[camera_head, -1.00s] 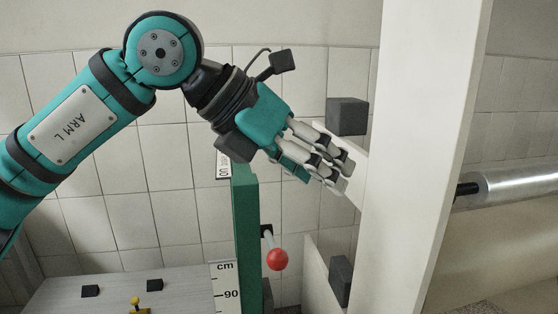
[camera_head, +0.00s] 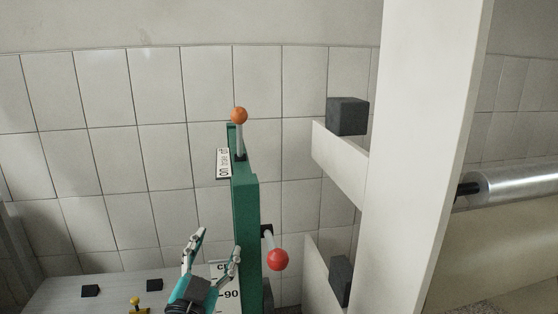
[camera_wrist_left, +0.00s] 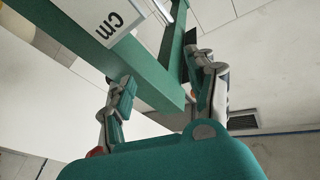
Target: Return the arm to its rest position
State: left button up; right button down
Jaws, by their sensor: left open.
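My left gripper (camera_head: 212,262) is low in the head view, in front of the cm scale and left of the green post. Its two fingers point up and are spread apart, with nothing between them. The left wrist view also shows the open fingers (camera_wrist_left: 165,95), with the green post (camera_wrist_left: 150,75) showing behind and between them. I cannot tell from this whether they touch it. The rest of the left arm is out of the head view. My right gripper is not in view.
The green post (camera_head: 246,225) carries an orange knob (camera_head: 239,115) on top and a red knob (camera_head: 278,259) at its side. A white upright (camera_head: 425,130) with dark blocks stands right, beside a metal roller (camera_head: 515,184). A grey surface (camera_head: 75,300) with a yellow part (camera_head: 136,303) lies lower left.

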pick_arm(q)
jog(key=s+a+f+n+g+y, duration=0.1)
jog(key=s+a+f+g, duration=0.2)
jog(key=f, duration=0.4)
jog(key=s+a+f+n+g+y, duration=0.1)
jog(key=s+f+n+g, duration=0.2)
jog(key=f, duration=0.5)
jog(key=s+a+f+g+y, duration=0.1)
jog(key=s+a+f+g, duration=0.2)
jog(key=s+f, duration=0.3)
jog(key=s+a+f+g, duration=0.1)
jog(key=s+f+g, duration=0.3)
jog(key=s+f, duration=0.3)
jog(key=s+a+f+g, duration=0.1)
jog(key=s+f+g, duration=0.25)
jog(key=s, duration=0.65)
notch_tip(320, 180, down, 24)
jog(key=g+p, duration=0.1)
jog(key=p, duration=0.2)
jog(key=s+a+f+g+p, duration=0.1)
jog(key=s+a+f+p, duration=0.1)
jog(key=s+f, duration=1.2)
jog(key=s, duration=0.3)
jog(key=shift+s+a, duration=0.3)
jog(key=shift+s, duration=0.1)
jog(key=shift+g, duration=0.25)
